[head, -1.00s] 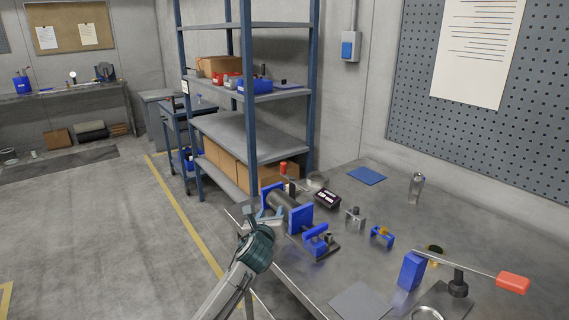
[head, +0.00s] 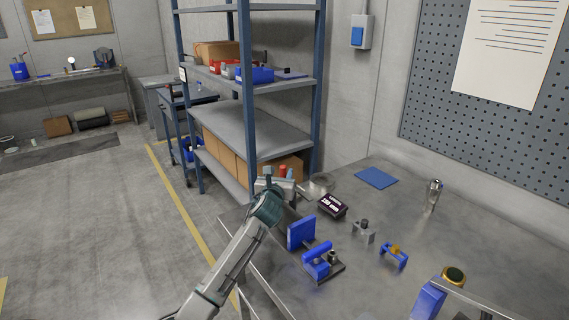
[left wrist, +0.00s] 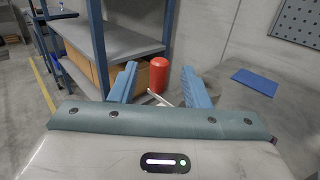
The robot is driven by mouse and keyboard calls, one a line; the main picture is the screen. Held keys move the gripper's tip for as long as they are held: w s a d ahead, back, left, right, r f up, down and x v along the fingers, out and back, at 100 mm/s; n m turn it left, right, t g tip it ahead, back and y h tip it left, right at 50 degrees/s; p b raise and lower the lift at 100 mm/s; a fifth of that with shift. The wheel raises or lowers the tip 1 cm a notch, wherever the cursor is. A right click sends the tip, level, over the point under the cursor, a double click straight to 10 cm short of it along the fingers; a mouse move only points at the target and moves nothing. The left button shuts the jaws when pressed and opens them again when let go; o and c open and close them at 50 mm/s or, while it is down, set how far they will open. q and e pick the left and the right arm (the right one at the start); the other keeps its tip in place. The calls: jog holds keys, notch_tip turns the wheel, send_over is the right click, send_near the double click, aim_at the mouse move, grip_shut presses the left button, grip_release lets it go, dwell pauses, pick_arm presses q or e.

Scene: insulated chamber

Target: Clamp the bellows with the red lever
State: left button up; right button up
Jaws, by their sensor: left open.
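A red upright cylindrical grip (head: 283,171) stands at the table's far left corner. In the left wrist view the red grip (left wrist: 158,75) shows between my two blue fingers, with a pale rod by its foot. My left gripper (left wrist: 161,84) is open; I cannot tell how far its tips are from the grip. In the head view the left gripper (head: 274,180) is beside the grip and partly covers it. A blue end plate (head: 301,232) stands below my wrist; the dark bellows beside it is hidden by my arm.
A dark display box (head: 332,205), a grey bracket (head: 363,231), a blue bracket (head: 394,256) and a blue clamp block (head: 318,262) stand on the table. A metal shelf (head: 252,137) rises behind the corner. A blue mat (head: 376,178) lies near the wall.

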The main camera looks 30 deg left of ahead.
aim_at(283, 169)
pick_arm(q)
jog(key=x, duration=0.3)
jog(key=shift+w+a+f, duration=0.1)
jog(key=shift+w, duration=0.15)
jog(key=x, duration=0.3)
jog(key=shift+f, duration=0.1)
jog(key=shift+w, duration=0.1)
jog(key=shift+c, duration=0.9)
jog(key=c, duration=0.7)
grip_shut()
pick_arm(e)
jog(key=shift+w+a+r, duration=0.1)
jog(key=shift+w+r, duration=0.1)
jog(key=shift+w, duration=0.15)
